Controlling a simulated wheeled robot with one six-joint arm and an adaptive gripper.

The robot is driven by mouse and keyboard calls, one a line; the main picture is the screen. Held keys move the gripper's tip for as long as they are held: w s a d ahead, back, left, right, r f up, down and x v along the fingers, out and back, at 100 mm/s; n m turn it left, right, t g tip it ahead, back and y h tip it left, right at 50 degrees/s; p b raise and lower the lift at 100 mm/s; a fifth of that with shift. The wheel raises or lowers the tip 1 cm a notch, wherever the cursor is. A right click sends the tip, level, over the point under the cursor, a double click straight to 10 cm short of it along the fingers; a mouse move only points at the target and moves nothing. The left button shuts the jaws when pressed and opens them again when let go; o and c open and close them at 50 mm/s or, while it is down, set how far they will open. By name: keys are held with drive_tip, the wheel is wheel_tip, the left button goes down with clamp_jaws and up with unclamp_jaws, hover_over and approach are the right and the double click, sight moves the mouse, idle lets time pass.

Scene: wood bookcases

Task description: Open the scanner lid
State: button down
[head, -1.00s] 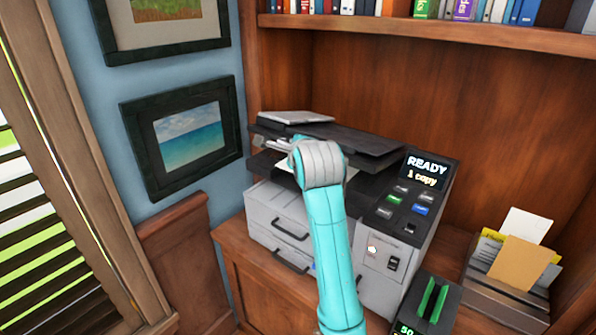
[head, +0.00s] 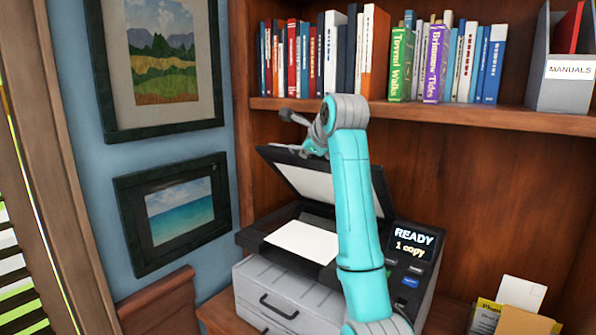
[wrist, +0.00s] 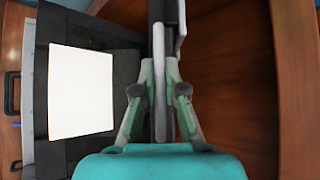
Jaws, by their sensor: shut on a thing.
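The scanner lid (head: 352,183) is raised and tilted back on the copier, its pale underside facing the glass. My gripper (head: 307,151) is at the lid's upper left edge, partly hidden behind my arm. My arm hides the right part of the lid and bed.
A bookshelf (head: 450,117) with several books runs above the copier. The wood back panel (head: 450,180) is behind the lid. Framed pictures hang on the left wall. A paper holder (head: 495,316) stands at lower right. The copier display (head: 413,242) reads READY, 1 copy.

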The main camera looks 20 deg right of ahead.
drive_tip(key=shift+w+d+r, duration=0.65)
drive_tip(key=shift+d+r, duration=0.2)
drive_tip(key=shift+w+d+r, duration=0.6)
drive_tip(key=shift+d+r, duration=0.2)
drive_tip(key=c, duration=1.2)
unclamp_jaws()
drive_tip(key=shift+s, duration=0.1)
drive_tip(key=v, duration=1.1)
drive_tip(key=shift+s+r, duration=0.25)
drive_tip(key=shift+s, duration=0.1)
